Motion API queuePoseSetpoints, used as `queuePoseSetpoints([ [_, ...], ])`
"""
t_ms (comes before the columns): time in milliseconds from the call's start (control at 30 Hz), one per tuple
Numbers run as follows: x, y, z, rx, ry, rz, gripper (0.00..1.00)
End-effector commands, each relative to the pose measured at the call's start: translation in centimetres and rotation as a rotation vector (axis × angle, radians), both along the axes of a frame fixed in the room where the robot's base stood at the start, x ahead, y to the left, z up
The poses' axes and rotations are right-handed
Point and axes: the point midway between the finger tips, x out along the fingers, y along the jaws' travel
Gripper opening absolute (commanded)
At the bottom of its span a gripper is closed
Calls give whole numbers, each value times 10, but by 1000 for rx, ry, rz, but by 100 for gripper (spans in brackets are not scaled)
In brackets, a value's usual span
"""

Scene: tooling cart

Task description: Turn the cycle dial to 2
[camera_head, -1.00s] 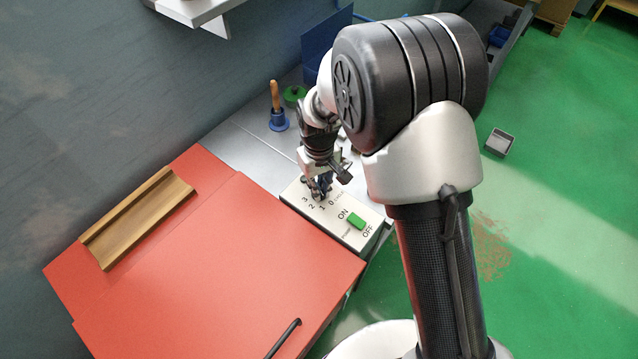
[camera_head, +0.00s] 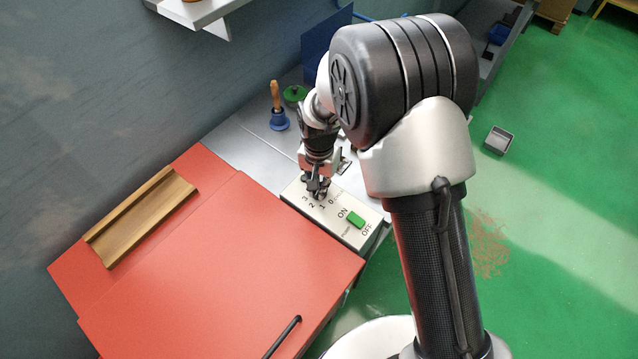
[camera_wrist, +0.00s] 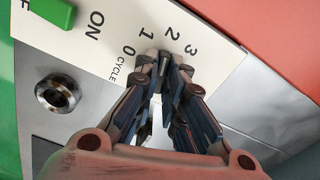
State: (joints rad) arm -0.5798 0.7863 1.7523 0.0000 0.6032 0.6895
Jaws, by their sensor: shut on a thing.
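The white control panel (camera_head: 349,232) stands at the edge of the bench beside the red surface. Its cycle numbers 0, 1, 2 and 3 show in both views, with the 2 (camera_wrist: 174,33) just beyond my fingertips in the wrist view. My gripper (camera_head: 319,192) points down at the panel by these numbers; its fingertips (camera_wrist: 165,62) are close together, shut on the cycle dial. The dial is hidden between the fingers, so I cannot tell which number it points to.
A green power switch (camera_head: 355,219) with ON and OFF marks is on the same panel. A red surface (camera_head: 230,270) bears a wooden trough (camera_head: 140,218) and a black handle (camera_head: 285,335). A blue-based wooden-handled tool (camera_head: 278,120) stands behind on the grey bench.

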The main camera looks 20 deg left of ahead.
Motion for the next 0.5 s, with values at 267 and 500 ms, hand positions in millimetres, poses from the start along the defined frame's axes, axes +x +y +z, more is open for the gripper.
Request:
queuePoseSetpoints([
  [267,0,0,0,0,0,-90,0],
  [500,0,0,0,0,0,-109,0],
])
